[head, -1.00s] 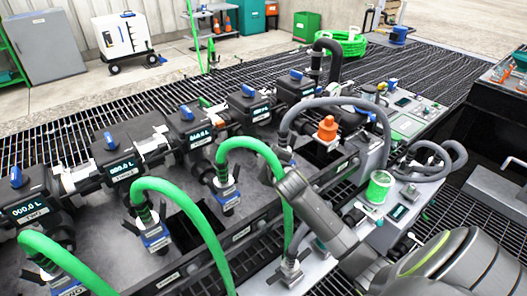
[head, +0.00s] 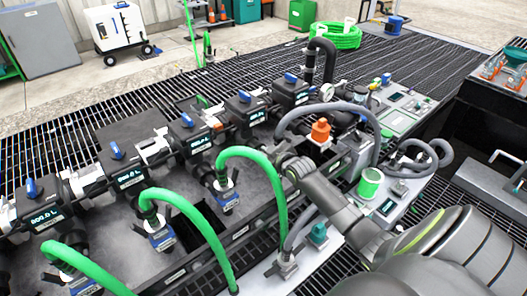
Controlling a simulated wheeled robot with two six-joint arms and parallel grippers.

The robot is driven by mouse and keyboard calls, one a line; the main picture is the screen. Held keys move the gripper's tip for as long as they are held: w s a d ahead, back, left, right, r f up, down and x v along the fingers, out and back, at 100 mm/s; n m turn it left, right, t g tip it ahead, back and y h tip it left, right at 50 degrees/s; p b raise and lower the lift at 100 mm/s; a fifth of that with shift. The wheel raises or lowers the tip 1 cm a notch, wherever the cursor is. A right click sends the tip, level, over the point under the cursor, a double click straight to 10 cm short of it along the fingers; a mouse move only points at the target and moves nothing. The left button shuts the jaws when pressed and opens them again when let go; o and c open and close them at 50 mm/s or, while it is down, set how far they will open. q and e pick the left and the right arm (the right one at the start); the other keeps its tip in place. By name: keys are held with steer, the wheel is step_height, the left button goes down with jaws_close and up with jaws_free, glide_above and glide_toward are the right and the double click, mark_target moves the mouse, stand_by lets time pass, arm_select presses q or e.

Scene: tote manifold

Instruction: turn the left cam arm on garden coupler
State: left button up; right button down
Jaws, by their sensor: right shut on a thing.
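My right gripper (head: 282,159) reaches in from the lower right to the foot of the curved grey hose (head: 305,108), just right of a green hose (head: 247,152). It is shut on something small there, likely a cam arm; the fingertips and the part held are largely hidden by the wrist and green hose. Couplers with blue bands stand on the manifold's front side, one (head: 227,197) below the green hose end and another (head: 161,238) nearer. Their labels are too small to read, so I cannot tell which is the garden coupler. My left gripper is out of view.
An orange fitting (head: 320,130) stands just right of my right gripper. A green-capped cylinder (head: 370,183) and a teal fitting (head: 317,234) stand near my right arm. A row of black meters (head: 188,137) lies behind the couplers. Green hoses loop across the front.

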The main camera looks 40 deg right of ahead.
steer(key=shift+d, duration=0.1)
stand_by(0.3)
steer(key=c, duration=1.5)
jaws_free()
